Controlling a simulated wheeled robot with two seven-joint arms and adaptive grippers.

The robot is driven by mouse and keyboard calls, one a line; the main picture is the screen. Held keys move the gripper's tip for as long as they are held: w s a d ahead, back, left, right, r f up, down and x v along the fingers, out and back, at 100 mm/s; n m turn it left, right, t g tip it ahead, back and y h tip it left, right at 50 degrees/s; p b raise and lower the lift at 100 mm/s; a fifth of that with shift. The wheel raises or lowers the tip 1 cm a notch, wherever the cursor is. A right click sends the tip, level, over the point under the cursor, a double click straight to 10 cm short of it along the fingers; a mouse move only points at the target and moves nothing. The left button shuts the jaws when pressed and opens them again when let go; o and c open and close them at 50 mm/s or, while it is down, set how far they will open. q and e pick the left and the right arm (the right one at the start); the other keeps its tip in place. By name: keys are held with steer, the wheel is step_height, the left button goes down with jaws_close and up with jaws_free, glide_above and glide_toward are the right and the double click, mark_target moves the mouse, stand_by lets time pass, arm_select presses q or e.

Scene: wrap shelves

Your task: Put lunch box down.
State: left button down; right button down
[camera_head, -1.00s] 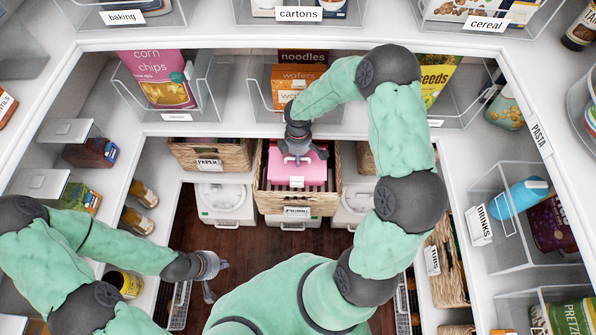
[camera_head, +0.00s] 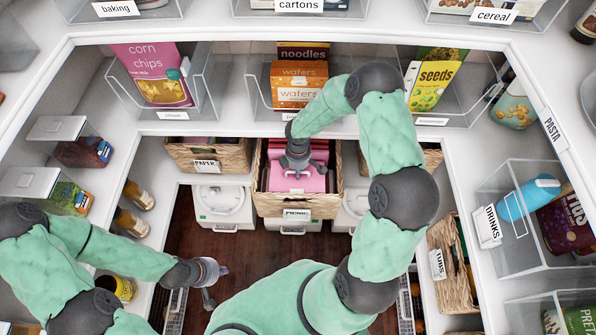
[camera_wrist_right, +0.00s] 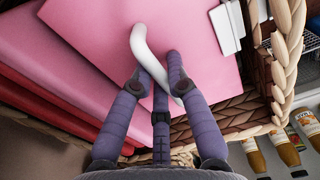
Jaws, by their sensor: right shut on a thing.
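The pink lunch box (camera_head: 297,180) sits inside a woven basket (camera_head: 283,207) on the shelf at the back centre in the head view. It also shows in the right wrist view (camera_wrist_right: 110,45), with a curved white handle (camera_wrist_right: 148,55). My right gripper (camera_head: 297,168) is directly above the box. In the right wrist view its purple fingers (camera_wrist_right: 160,78) are closed around the white handle. Whether the box rests fully on the basket floor is hidden. My left gripper (camera_head: 213,283) is empty at the lower left, with its fingers apart.
Red and pink flat items (camera_wrist_right: 45,75) stand beside the box in the basket. Another woven basket (camera_head: 208,155) is to the left, above a white bin (camera_head: 223,205). A clear bin with wafers (camera_head: 298,85) is on the shelf above. Dark floor (camera_head: 240,250) lies open in front.

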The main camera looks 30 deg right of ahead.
steer(key=c, duration=1.7)
jaws_free()
steer(key=shift+f, duration=0.15)
steer(key=o, duration=0.5)
steer(key=shift+r+p, duration=2.4)
steer(key=shift+r, duration=3.75)
